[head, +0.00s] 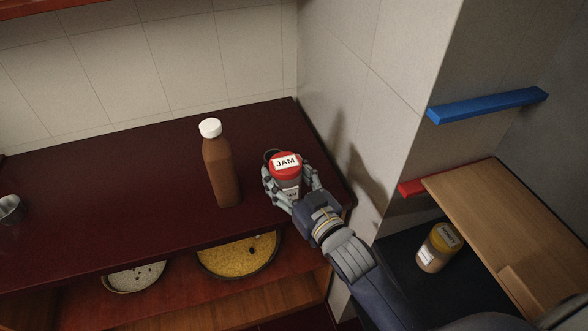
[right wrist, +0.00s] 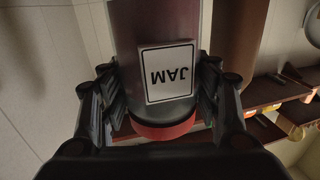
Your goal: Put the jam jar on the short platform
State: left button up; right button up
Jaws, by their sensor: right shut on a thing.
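The jam jar (head: 286,172) has a red lid marked JAM and stands roughly upright at the right end of the dark red counter (head: 100,190). My right gripper (head: 290,188) is shut around its sides. In the right wrist view the jar (right wrist: 165,72) sits between both fingers of the gripper (right wrist: 160,95), with its label upside down. I cannot tell whether the jar's base touches the counter. A low black surface (head: 395,265) lies at the right; I cannot tell if it is the short platform. My left gripper is not in view.
A brown bottle (head: 222,172) with a white cap stands left of the jar. A wall corner (head: 350,130) rises right of the counter. Bowls (head: 240,258) sit below.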

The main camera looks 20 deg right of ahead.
jog(key=w+d+f+b, duration=0.1)
jog(key=b, duration=0.1)
jog(key=w+d+f+b, duration=0.1)
jog(key=w+d+b, duration=0.1)
jog(key=w+d+f+b, duration=0.1)
jog(key=w+f+b, duration=0.1)
jog(key=shift+w+d+f, duration=0.1)
jog(key=shift+w+d, duration=0.15)
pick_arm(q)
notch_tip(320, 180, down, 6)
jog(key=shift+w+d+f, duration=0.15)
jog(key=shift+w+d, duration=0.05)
pick_arm(e)
jog(key=o, duration=1.3)
jog(key=shift+f, duration=0.1)
